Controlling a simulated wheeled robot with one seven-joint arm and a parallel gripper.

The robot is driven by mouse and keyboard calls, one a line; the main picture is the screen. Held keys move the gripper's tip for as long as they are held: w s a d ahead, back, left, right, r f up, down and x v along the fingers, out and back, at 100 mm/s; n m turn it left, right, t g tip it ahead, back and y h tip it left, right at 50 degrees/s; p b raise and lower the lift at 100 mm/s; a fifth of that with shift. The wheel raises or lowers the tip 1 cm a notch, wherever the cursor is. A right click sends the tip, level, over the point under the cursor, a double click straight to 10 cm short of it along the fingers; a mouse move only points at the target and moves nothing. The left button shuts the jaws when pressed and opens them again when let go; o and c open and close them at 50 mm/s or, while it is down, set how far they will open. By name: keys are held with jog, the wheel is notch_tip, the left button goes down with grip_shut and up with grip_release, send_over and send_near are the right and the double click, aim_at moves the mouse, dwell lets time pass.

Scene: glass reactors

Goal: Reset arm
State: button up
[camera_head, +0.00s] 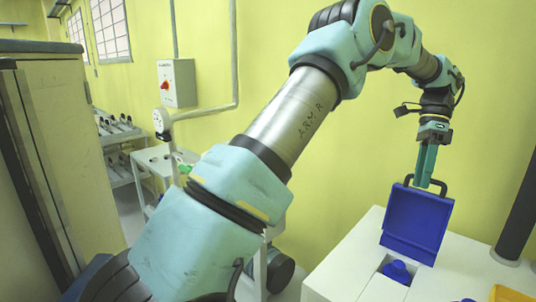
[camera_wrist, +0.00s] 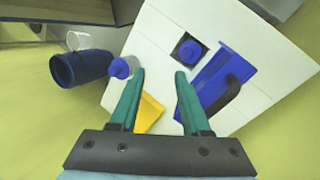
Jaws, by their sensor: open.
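My gripper (camera_head: 424,182) hangs from my arm above the white worktop (camera_head: 345,262), with its fingers pointing down. In the wrist view its green fingers (camera_wrist: 160,74) are apart with nothing held between them. A raised blue lid (camera_head: 418,222) with a black handle (camera_head: 440,185) stands just below the fingertips in the head view. In the wrist view the blue lid (camera_wrist: 232,66) and its handle (camera_wrist: 222,99) lie to the right of the right finger, outside the jaws.
A blue-capped item (camera_wrist: 190,50) sits in a square opening by the lid. A blue-topped bottle (camera_wrist: 121,67), yellow tray (camera_wrist: 150,114), dark blue container (camera_wrist: 78,68) and white mug (camera_wrist: 79,40) lie around it. A dark post (camera_head: 516,225) stands at right.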

jog(key=w+a+f+n+t+h+b, duration=0.1)
jog(key=w+a+f+n, duration=0.15)
jog(key=a, duration=0.45)
jog(key=w+a+f+n, duration=0.1)
jog(key=a+f+n, duration=0.1)
jog(key=a+n, duration=0.35)
jog(key=w+a+f+n+t+h+b, duration=0.1)
jog(key=w+a+f+n, duration=0.1)
jog(key=a, duration=0.7)
jog(key=s+a+f+n+t+b, duration=0.1)
jog(key=s+a+f+n, duration=0.2)
jog(key=a, duration=0.7)
jog(key=s+a+f+n+t+h+b, duration=0.1)
jog(key=s+a+f+n+t, duration=0.1)
jog(key=s+a+n, duration=0.4)
jog(key=a+f+n, duration=0.1)
jog(key=a, duration=0.4)
jog(key=shift+s+f+t, duration=0.3)
jog(key=shift+s, duration=0.05)
